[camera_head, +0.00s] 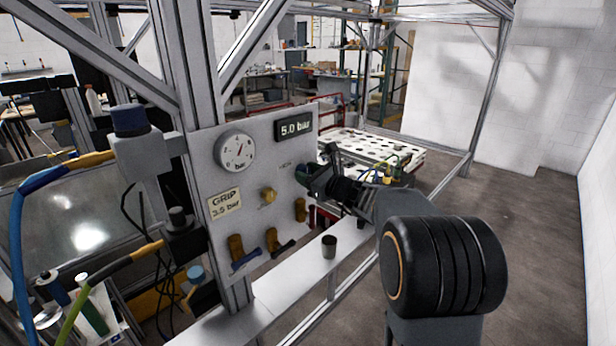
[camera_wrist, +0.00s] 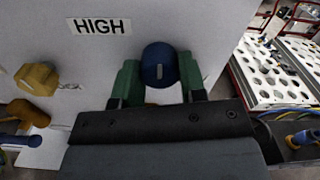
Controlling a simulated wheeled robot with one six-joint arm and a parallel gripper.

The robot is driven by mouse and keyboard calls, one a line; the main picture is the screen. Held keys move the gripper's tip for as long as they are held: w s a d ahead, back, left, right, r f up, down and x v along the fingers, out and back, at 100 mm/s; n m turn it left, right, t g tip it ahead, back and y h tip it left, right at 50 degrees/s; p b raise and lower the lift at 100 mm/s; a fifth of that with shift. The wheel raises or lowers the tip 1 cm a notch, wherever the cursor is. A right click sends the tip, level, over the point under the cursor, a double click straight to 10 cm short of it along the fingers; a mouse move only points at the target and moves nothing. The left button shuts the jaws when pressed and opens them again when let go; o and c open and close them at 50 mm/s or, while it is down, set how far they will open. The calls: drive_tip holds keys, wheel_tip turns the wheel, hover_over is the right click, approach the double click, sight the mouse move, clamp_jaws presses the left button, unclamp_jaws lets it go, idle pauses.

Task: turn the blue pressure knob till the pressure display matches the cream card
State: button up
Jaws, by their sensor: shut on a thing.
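The blue pressure knob (camera_wrist: 158,60) sits on the light panel, with a pale mark on its face toward the lower edge. My gripper (camera_wrist: 160,80) has its green fingers on either side of the knob, shut on it. In the head view my gripper (camera_head: 312,180) is at the panel's right edge and largely hides the knob. The pressure display (camera_head: 294,128) reads 5.0 bar. The cream card (camera_head: 225,204) reads GRIP 3.5 bar.
A round dial gauge (camera_head: 235,152) is at the panel's upper left. A HIGH label (camera_wrist: 99,26) is left of the blue knob. A dark cup (camera_head: 329,246) stands on the ledge below.

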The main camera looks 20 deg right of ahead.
drive_tip(key=shift+d+f+n+b, duration=0.1)
drive_tip(key=shift+n+b, duration=4.5)
drive_tip(key=shift+b, duration=2.9)
drive_tip(key=o, duration=0.9)
drive_tip(key=b+v, duration=0.2)
drive_tip(key=v, duration=1.1)
drive_tip(key=shift+s+d+b, duration=0.2)
drive_tip(key=shift+s+b, duration=0.1)
